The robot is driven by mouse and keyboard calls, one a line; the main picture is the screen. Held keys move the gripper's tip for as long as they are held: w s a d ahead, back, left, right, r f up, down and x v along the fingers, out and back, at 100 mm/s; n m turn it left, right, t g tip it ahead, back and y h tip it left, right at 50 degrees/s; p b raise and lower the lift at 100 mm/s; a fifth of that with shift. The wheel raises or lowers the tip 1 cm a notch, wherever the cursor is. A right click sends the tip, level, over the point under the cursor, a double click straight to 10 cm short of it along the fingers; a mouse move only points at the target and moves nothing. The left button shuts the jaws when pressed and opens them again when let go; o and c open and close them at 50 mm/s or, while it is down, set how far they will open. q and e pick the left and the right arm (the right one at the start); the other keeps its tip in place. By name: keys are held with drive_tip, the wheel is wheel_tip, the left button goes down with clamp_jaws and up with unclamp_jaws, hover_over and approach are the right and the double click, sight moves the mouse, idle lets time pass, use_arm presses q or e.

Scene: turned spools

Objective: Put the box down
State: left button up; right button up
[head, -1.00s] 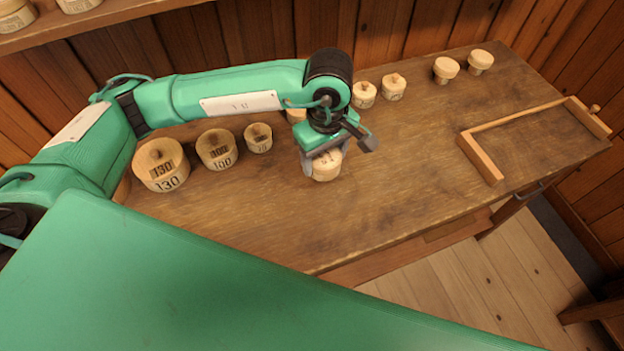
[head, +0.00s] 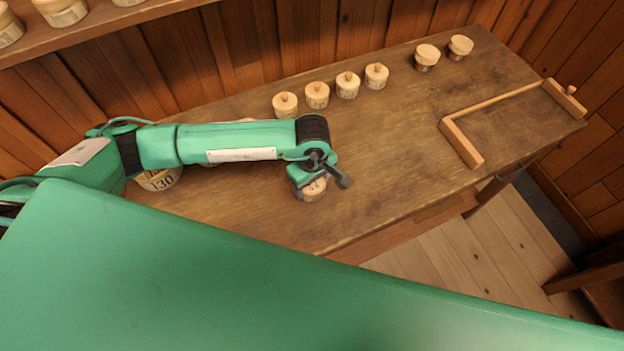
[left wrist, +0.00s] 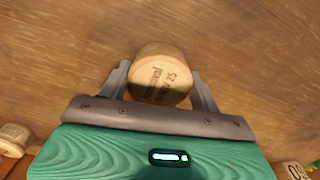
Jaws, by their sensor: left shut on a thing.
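The box is a small round light-wood box (head: 315,189) with dark lettering on its lid. In the left wrist view the box (left wrist: 158,78) sits between the two grey fingers, its lid facing the camera. My left gripper (head: 311,187) is shut on it, over the front part of the wooden bench (head: 390,150). I cannot tell whether the box's base touches the bench top. The right gripper is not in view.
Several small lidded round boxes (head: 317,95) stand in a row along the back. Two more (head: 427,57) stand farther right. A larger box marked 130 (head: 158,180) is partly behind my arm. A wooden frame (head: 465,143) lies at the right. The bench between is clear.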

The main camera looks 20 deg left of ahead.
use_arm(q)
drive_tip(key=shift+f, duration=0.2)
drive_tip(key=o, duration=1)
drive_tip(key=shift+r, duration=0.1)
drive_tip(key=shift+c, duration=0.2)
drive_tip(key=shift+r, duration=0.25)
wheel_tip(320, 180, up, 12)
drive_tip(key=b, duration=0.4)
drive_tip(key=shift+f, duration=0.2)
